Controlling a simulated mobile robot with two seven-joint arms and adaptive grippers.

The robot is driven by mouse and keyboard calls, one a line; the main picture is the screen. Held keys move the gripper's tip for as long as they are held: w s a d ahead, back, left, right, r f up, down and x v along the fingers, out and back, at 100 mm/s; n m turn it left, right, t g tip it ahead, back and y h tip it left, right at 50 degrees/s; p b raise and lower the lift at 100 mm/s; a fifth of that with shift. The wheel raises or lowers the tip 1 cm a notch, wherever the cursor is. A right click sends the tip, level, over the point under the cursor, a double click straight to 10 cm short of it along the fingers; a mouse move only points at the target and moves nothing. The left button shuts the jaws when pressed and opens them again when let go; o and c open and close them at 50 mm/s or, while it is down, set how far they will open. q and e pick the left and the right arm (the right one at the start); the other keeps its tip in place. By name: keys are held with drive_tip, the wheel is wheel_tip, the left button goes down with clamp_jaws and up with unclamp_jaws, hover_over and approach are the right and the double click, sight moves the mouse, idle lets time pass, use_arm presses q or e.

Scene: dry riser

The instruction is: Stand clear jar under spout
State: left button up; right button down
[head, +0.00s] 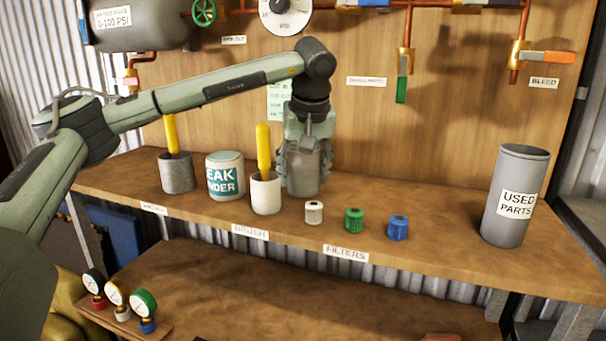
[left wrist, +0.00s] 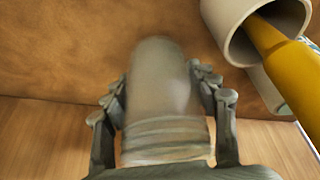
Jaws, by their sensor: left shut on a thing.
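The clear jar (head: 305,178) looks grey and see-through and is upright at the back of the wooden bench, right of the white brush cup. My left gripper (head: 303,160) points down with its fingers shut around the jar. In the left wrist view the jar (left wrist: 160,90) lies between the two fingers, its ridged end nearest the palm. I cannot tell whether its base touches the bench. Two copper fittings hang on the back panel to the right: one with a green handle (head: 401,90), one with an orange handle (head: 545,58) beside a BLEED label. My right gripper is not in view.
The white brush cup (head: 265,197) with a yellow handle stands close left of the jar. White (head: 314,212), green (head: 354,219) and blue (head: 398,228) filters sit in front. A grey USED PARTS bin (head: 514,190) stands right. The bench between jar and bin is clear behind the filters.

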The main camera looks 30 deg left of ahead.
use_arm(q)
drive_tip(key=shift+f, duration=0.25)
drive_tip(key=o, duration=1.2)
drive_tip(key=shift+o, duration=0.2)
